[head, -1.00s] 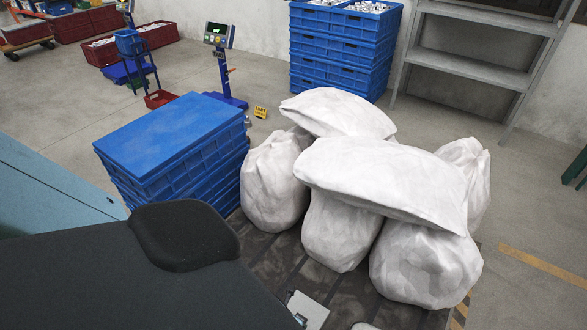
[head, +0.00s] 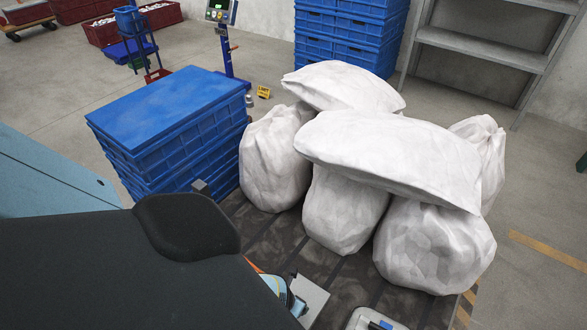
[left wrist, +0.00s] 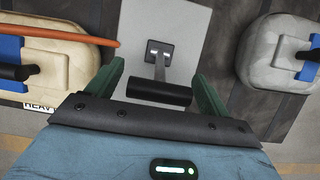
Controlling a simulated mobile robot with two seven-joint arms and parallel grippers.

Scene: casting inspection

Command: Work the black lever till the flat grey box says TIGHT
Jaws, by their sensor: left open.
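The black lever (left wrist: 158,93) shows in the left wrist view. It has a thick black crossbar grip on a grey stem that rises from a black slotted base on a pale grey plate (left wrist: 185,22). My left gripper (left wrist: 158,76) is open, its green fingers on either side of the lever and apart from the grip's ends. The grey plate also shows at the bottom of the head view (head: 312,297). I cannot make out a flat grey box with a readable word in either view. My right gripper is not in view.
A tan rounded block (left wrist: 75,60) with an orange hose over it and a grey rounded block (left wrist: 262,75) flank the lever. White sacks (head: 390,160) fill the space behind. Blue crates (head: 165,110) stand to the left, a shelf (head: 480,55) at the back right.

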